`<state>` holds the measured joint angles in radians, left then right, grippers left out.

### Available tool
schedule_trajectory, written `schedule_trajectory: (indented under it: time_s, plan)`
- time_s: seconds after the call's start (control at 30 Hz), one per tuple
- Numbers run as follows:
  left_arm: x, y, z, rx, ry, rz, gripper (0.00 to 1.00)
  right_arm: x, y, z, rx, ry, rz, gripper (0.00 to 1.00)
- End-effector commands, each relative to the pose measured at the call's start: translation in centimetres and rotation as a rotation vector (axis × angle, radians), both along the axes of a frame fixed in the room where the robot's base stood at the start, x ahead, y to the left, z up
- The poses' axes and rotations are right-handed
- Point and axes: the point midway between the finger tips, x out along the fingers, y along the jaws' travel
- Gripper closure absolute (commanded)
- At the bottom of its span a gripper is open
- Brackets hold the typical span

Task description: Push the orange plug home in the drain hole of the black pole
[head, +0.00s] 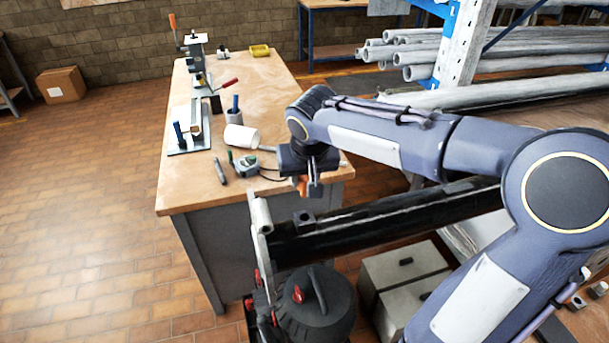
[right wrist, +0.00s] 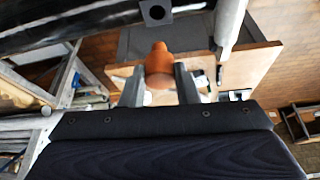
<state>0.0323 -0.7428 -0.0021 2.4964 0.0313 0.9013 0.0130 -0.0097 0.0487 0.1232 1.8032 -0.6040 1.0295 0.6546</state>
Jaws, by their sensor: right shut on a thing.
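The black pole (head: 400,218) lies across the head view, from its near end by a grey upright to the right behind my arm. A small square dark block (head: 303,217) sits on it near that end. In the right wrist view this block (right wrist: 156,11) shows a round dark hole, and the pole (right wrist: 70,22) crosses the top. My right gripper (head: 310,190) is shut on the orange plug (head: 301,186). In the right wrist view the plug (right wrist: 159,66) sits between the fingertips, apart from the block and below it in the picture. My left gripper is not in view.
A wooden workbench (head: 265,100) stands behind, with a tape measure (head: 246,166), white cup (head: 241,136) and clamp tools. A grey upright (head: 261,217) stands at the pole's end. A black canister (head: 315,310) stands below. Pipes (head: 400,55) fill a rack at upper right.

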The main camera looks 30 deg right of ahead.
Motion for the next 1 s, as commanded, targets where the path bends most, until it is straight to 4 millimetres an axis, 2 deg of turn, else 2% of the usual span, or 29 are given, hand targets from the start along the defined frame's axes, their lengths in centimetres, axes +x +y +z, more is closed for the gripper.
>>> schedule_trajectory:
  time_s: [0.17, 0.6, 0.77, 1.0]
  plan:
    - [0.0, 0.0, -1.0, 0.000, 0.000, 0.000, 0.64, 0.0, 0.0, -1.0, 0.000, -0.001, 0.000, 1.00]
    - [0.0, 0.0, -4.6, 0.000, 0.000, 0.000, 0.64, 0.0, 0.0, -5.1, -0.001, 0.000, 0.000, 1.00]
    - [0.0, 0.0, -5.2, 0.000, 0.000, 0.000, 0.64, 0.0, 0.0, -5.8, -0.001, 0.000, 0.000, 1.00]
    - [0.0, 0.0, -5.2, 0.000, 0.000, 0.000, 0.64, 0.0, 0.0, -5.8, -0.001, 0.000, 0.000, 1.00]
